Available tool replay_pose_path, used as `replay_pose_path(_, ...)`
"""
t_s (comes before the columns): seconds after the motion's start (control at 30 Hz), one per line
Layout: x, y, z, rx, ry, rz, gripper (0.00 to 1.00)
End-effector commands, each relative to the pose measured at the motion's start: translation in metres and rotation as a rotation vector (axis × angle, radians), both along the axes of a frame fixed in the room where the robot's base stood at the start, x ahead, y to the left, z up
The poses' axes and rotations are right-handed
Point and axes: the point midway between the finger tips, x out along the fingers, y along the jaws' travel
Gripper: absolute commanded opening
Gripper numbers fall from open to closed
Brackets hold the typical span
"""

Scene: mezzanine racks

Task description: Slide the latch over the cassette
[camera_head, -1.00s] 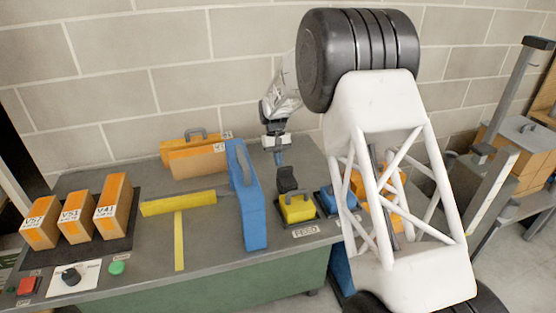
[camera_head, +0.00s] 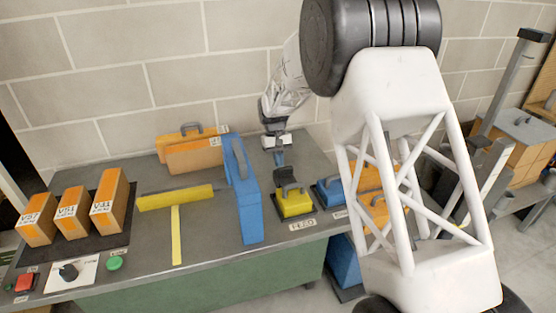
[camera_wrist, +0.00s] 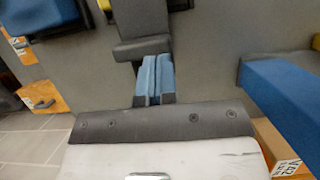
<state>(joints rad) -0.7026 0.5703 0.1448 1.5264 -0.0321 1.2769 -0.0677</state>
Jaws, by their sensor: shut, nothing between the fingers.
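The yellow cassette (camera_head: 295,203) with a grey handle sits on a dark base behind the FEED label, on the bench. A dark block (camera_wrist: 143,48), which looks like the latch, lies behind it, between the cassette and my gripper. A sliver of yellow (camera_wrist: 150,3) shows past the block at the top of the wrist view. My gripper (camera_head: 280,162) points down behind the cassette. Its blue fingers (camera_wrist: 154,78) are together and empty, close against the block's near edge. I cannot tell whether they touch it.
A tall blue case (camera_head: 243,195) stands just left of the cassette, close to my gripper. Orange cases (camera_head: 195,155) stand behind it. A blue cassette (camera_head: 331,190) sits to the right. Orange boxes (camera_head: 107,203), a red button (camera_head: 24,282) and a green button (camera_head: 115,263) are at the left.

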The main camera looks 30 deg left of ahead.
Motion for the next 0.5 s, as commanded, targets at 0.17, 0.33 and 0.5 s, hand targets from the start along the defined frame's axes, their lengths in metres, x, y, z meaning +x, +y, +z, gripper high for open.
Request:
replay_pose_path(0.17,-0.0014,-0.0014,-0.0038,-0.004,0.006,0.0,0.0)
replay_pose_path(0.33,0.0007,0.0007,-0.0043,-0.004,0.006,0.0,0.0)
replay_pose_path(0.5,0.008,0.008,-0.0044,-0.004,0.004,0.0,0.0)
